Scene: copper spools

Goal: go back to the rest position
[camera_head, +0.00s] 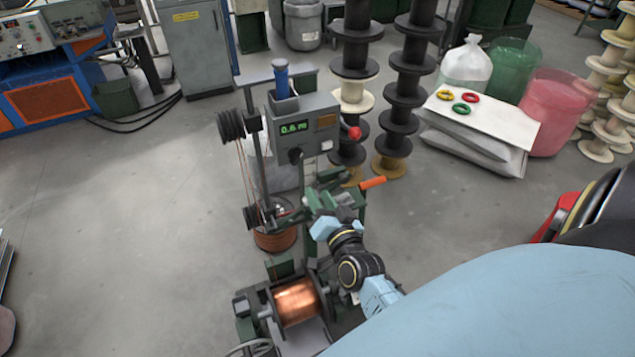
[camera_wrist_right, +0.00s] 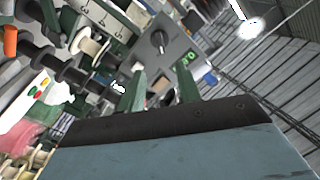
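My right gripper (camera_head: 326,192) reaches in from the lower right in the head view, in front of the winding machine (camera_head: 303,118). In the right wrist view its two green fingers stand apart with nothing between them, so the gripper (camera_wrist_right: 162,88) is open. The machine's grey box with a green display and dark knob (camera_wrist_right: 158,40) lies beyond the fingertips. An orange-handled lever (camera_head: 373,182) is close to the gripper; I cannot tell whether they touch. A copper spool (camera_head: 297,302) sits at the machine's lower end, left of my forearm. My left gripper is out of view.
Stacks of black spools (camera_head: 409,88) stand behind the machine. A white board (camera_head: 482,112) with red, yellow and green rings lies on sacks, beside a pink bin (camera_head: 552,110). A blue-orange cabinet (camera_head: 45,100) stands at back left. The floor (camera_head: 110,220) at left is clear.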

